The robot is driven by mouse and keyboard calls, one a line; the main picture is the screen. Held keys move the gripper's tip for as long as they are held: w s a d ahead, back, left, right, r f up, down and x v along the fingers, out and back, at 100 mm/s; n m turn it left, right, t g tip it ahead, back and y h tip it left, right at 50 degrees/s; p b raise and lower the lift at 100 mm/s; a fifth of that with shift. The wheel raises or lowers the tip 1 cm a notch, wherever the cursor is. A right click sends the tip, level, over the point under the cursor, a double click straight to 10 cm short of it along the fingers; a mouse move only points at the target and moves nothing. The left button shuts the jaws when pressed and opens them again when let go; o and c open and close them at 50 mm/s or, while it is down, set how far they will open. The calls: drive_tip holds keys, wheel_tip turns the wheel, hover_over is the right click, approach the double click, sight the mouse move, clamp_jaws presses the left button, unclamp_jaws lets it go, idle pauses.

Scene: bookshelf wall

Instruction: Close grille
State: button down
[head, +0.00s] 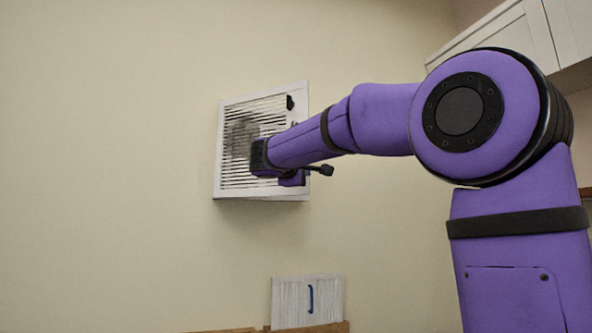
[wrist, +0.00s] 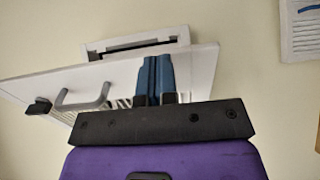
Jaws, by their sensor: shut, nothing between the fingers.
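The grille (head: 238,182) is a white slatted panel on the wall in the head view, left of centre, with a dark catch on its right edge. It stands out from the wall at an angle, with a wedge-shaped gap below. In the wrist view the grille panel (wrist: 205,68) carries a grey handle (wrist: 84,98) and a black catch, and its white frame (wrist: 130,50) shows on the wall behind. My gripper (wrist: 157,62) has its blue fingers together and empty, overlapping the panel. I cannot tell whether they touch it. In the head view my arm hides the fingers.
White cabinets (head: 515,42) hang at the upper right. The wall left of the grille is bare.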

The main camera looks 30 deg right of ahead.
drive_tip(key=shift+w+d, duration=0.25)
drive_tip(key=shift+d, duration=0.1)
drive_tip(key=w+d+n+t+y, duration=0.4)
drive_tip(key=w+d+t, duration=0.1)
drive_tip(key=w+d, duration=1)
drive_tip(key=shift+w+d+n+y, duration=0.3)
drive_tip(key=shift+w+d+y, duration=0.1)
drive_tip(key=shift+d, duration=0.05)
